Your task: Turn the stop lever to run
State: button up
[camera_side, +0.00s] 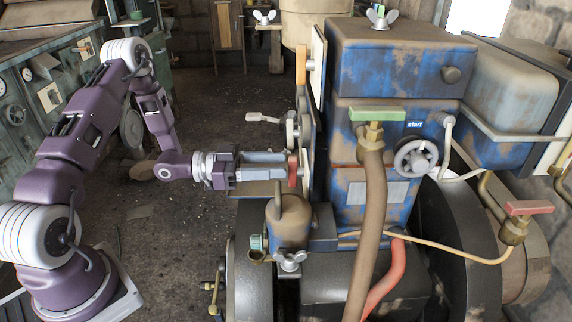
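My gripper (284,166) reaches in from the left, level, with its fingers pointing right at the side of the blue engine (397,70). A small upright red lever (292,170) is at the fingertips. I cannot tell whether the fingers touch it, are around it or are shut on it. A grey lever (263,118) with a light handle sticks out left from the engine side, above my gripper. No readable label shows which of these is the stop lever. A "start" label (416,124) is on the engine front.
A green-handled valve (377,114) with a brown hose, a round handwheel (416,158) and a red-handled valve (529,207) are to the right. An orange handle (301,64) is above my gripper. A brown cup (289,222) stands just below it. Open floor lies behind.

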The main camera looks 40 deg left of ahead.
aim_at(296, 172)
jog(key=shift+x, duration=1.5)
grip_shut()
jog(key=shift+m, duration=0.3)
jog(key=m, duration=0.5)
jog(key=s+d+m, duration=0.1)
jog(key=m, duration=0.2)
jog(key=shift+f, duration=0.3)
jog(key=m, duration=0.4)
jog(key=shift+s+d+f+m, duration=0.15)
jog(key=shift+f+m, duration=0.2)
jog(key=shift+m, duration=0.05)
jog(key=shift+f+m, duration=0.2)
jog(key=shift+m, duration=0.9)
jog(key=shift+f+m, duration=0.15)
jog(key=shift+m, duration=0.95)
